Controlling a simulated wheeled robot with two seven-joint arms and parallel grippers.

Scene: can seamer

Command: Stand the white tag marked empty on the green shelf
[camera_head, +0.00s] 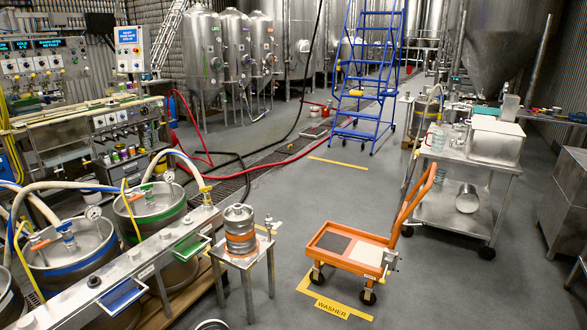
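A small green-framed shelf (193,244) juts from the steel rail at the lower left; it looks bare. I cannot make out a white tag marked empty for certain. A small pale item (391,258) sits at the base of the orange cart's handle, but I cannot read any marking on it. Neither of my grippers is in view.
A blue-framed shelf (124,298) is nearer on the same steel rail (150,262). A small keg (239,231) stands on a steel stand. The orange cart (345,250) is by the yellow WASHER marking (331,308).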

